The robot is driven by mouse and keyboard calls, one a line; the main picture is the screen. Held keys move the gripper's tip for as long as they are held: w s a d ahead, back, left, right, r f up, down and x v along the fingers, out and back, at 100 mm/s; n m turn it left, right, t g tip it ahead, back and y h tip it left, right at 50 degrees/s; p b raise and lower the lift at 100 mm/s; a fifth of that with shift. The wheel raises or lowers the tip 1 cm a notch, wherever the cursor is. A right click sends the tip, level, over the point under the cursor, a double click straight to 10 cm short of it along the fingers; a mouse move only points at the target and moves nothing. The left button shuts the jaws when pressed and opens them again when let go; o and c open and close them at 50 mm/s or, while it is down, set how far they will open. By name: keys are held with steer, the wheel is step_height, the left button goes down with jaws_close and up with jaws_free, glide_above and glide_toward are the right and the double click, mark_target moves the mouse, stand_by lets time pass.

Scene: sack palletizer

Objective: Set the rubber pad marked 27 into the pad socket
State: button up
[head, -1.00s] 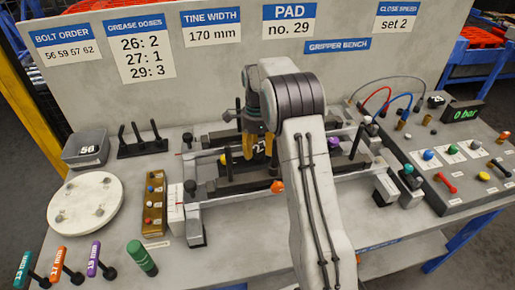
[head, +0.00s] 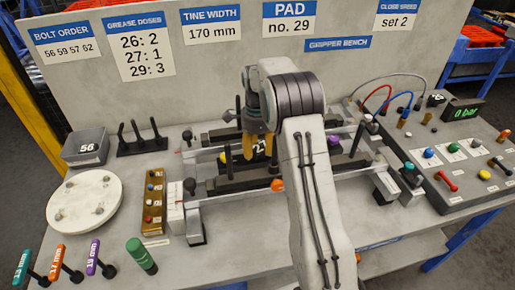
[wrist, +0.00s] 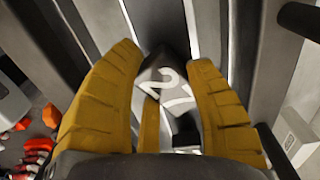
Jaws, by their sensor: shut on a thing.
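My gripper (head: 259,149) has yellow fingers and is over the rail fixture in the middle of the bench. In the wrist view, the fingers (wrist: 166,105) are shut on a dark rubber pad (wrist: 172,76) between them. The pad bears a large white "2" and part of a second digit that looks like a 7. In the head view, the pad is mostly hidden by the fingers, with a bit of its white marking showing. Dark bars (head: 218,186) and pale rails lie under and beside the gripper. I cannot make out the pad socket, or whether the pad touches anything below.
The board's PAD card (head: 289,20) reads "no. 29". On the left are a grey box (head: 86,147), a white round plate (head: 82,203), a brown block with coloured knobs (head: 153,200) and tool handles. A control panel (head: 455,170) stands on the right. The front left bench is partly clear.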

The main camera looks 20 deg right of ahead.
stand_by(0.3)
steer(key=o, duration=1.2)
steer(key=shift+o, duration=0.2)
step_height(320, 180, up, 11)
steer(key=s+a+r+n+t, duration=0.1)
steer(key=s+a+r+n, duration=0.35)
steer(key=s+r, duration=0.2)
steer(key=s+a+f+n+t, duration=0.2)
steer(key=s+n, duration=0.6)
steer(key=s, duration=0.4)
steer(key=s+a+f+n+t, duration=0.1)
steer(key=s+a+f+n, duration=0.1)
steer(key=s+n, duration=0.5)
steer(key=s+a, duration=0.1)
steer(key=s, duration=0.4)
steer(key=shift+s+a+f+n+t, duration=0.15)
steer(key=shift+n+t, duration=0.2)
steer(key=shift+t, duration=0.05)
